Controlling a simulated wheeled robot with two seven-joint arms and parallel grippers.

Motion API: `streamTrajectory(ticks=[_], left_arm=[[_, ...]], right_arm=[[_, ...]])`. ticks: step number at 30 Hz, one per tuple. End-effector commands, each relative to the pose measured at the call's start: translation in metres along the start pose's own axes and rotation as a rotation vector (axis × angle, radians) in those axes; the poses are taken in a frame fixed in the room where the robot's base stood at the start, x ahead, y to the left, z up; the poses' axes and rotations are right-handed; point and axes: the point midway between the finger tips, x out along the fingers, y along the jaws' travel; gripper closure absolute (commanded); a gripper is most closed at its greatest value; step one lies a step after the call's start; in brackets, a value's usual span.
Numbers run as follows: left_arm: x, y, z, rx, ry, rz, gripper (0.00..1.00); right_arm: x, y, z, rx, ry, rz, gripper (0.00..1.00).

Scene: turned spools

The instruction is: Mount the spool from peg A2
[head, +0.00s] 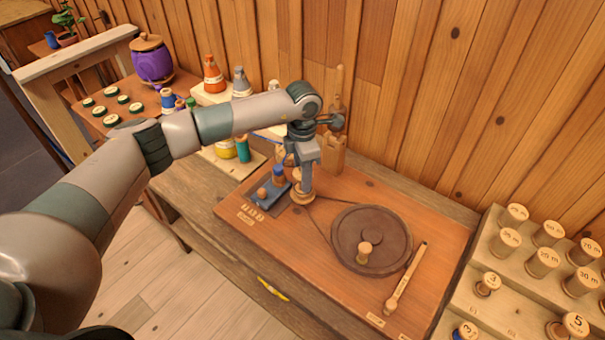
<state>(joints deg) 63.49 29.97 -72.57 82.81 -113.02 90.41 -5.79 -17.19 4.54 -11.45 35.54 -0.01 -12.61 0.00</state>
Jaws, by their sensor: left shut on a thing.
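My left gripper (305,182) reaches down over the winding board (400,225) and is shut on a small turned wooden spool (302,199). The spool stands about upright at the left end of a thin cord that runs to the dark wheel (372,240). The gripper hides much of the spool, so I cannot tell whether it sits fully on a spindle. Peg A2 cannot be picked out, as the peg labels are too small to read. My right gripper is not in view.
A lever (406,278) lies right of the wheel. A stepped rack (515,275) of labelled spools is at the right. Thread cones (213,75) stand behind my arm.

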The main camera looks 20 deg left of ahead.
Motion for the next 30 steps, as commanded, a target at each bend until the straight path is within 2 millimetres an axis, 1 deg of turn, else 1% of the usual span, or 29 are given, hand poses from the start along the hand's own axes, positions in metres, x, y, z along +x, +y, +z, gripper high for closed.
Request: streamTrajectory(ticks=[17, 18, 19, 30], left_arm=[[0.0107, -0.0001, 0.0001, 0.0, 0.0, 0.0, 0.8], [0.0106, -0.0001, 0.0001, 0.0, 0.0, 0.0, 0.55], [0.01, -0.0001, 0.0001, 0.0, 0.0, 0.0, 0.5], [0.0084, -0.0001, 0.0, 0.0, 0.0, 0.0, 0.5]], right_arm=[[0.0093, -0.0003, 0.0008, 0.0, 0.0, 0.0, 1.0], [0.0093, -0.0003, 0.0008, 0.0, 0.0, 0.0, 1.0], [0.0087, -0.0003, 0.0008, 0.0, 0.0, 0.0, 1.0], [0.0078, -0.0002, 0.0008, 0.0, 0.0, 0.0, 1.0]])
